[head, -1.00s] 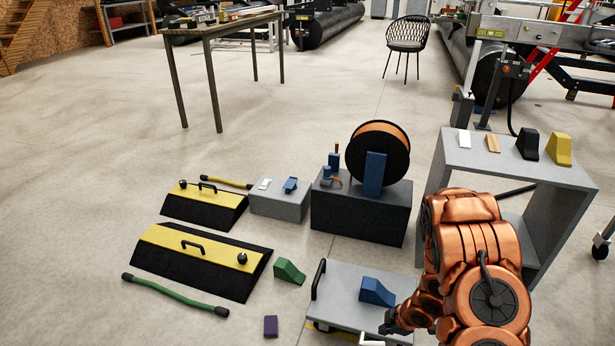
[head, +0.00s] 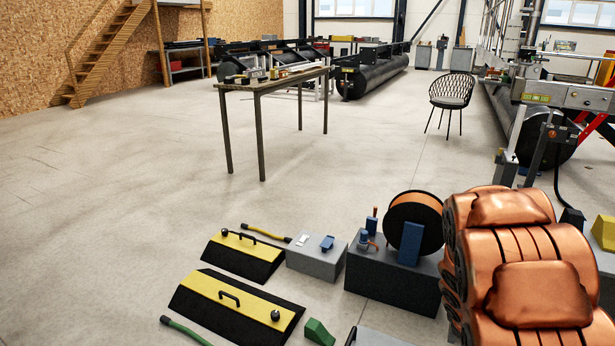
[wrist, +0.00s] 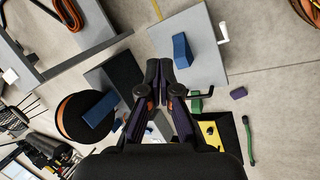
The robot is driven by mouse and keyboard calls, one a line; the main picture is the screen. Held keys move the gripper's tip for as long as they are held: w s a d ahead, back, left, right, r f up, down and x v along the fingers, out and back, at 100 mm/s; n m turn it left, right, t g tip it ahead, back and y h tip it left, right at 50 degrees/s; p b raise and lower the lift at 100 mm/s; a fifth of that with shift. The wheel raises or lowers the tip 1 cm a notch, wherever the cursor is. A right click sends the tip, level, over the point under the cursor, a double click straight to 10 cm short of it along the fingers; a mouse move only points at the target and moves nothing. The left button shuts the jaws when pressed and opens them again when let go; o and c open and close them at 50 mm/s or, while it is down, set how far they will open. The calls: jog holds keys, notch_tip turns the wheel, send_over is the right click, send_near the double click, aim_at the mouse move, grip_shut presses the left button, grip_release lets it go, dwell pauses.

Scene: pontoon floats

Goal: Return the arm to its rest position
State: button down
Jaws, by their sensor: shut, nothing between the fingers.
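My gripper (wrist: 166,82) shows in the wrist view, shut and empty, with its fingertips together. It hangs in the air over the floor pieces, its tips appearing beside the grey cart (wrist: 205,66) with a blue wedge (wrist: 182,50) on it. In the head view my copper-coloured arm is folded up large at the lower right, and the gripper is out of that view.
A dark block (head: 372,284) with an orange cable reel (head: 411,207) stands left of my arm. Yellow-black ramps (head: 245,306), a grey block (head: 312,264) and a green wedge (head: 318,332) lie further left. A wooden table (head: 258,88) stands behind. Open floor lies left.

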jog(key=s+a+r+m+g+p, duration=0.1)
jog(key=s+a+r+m+p, duration=0.2)
jog(key=r, duration=0.6)
jog(key=s+a+r+m+g+p, duration=0.1)
jog(key=s+a+r+p, duration=0.35)
jog(key=r, duration=0.45)
jog(key=s+a+r+m+g+y+p, duration=0.1)
jog(key=s+a+r+y+p, duration=0.3)
jog(key=s+a+r, duration=1.2)
jog(key=s+a+m+p, duration=0.1)
jog(key=a+p, duration=0.1)
jog(key=p, duration=0.2)
jog(key=shift+s+m+g+y, duration=0.3)
jog(key=shift+s+g, duration=0.1)
jog(key=shift+a, duration=0.1)
